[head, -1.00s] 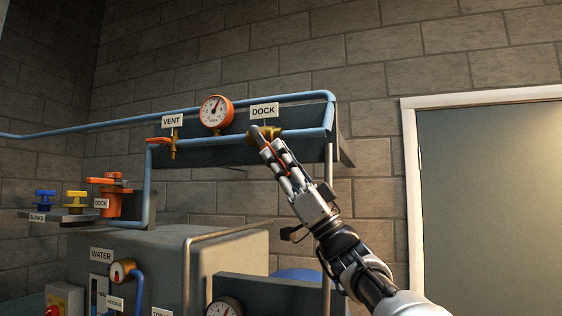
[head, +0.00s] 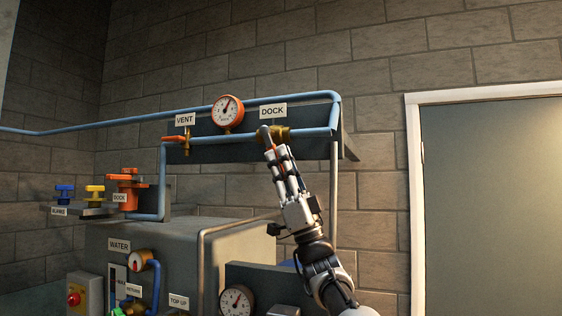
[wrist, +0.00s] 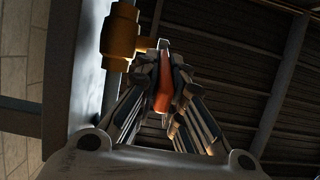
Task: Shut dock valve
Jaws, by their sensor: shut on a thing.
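The dock valve (head: 279,133) is a brass body on the blue horizontal pipe under the DOCK label (head: 273,111). Its orange lever (wrist: 162,86) shows between my fingers in the wrist view, where the brass body (wrist: 119,38) is at the upper left. My gripper (head: 273,146) is shut on the lever from below, with its fingers pointing up toward the valve. The lever hangs down from the valve, steeply across the pipe. My fingers hide most of it in the head view.
Left of the dock valve are a round gauge (head: 228,111) and the vent valve (head: 186,141) with its orange handle along the pipe. Grey cabinets (head: 180,250) stand below. A blanks shelf (head: 78,209) is at the left and a door (head: 490,200) at the right.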

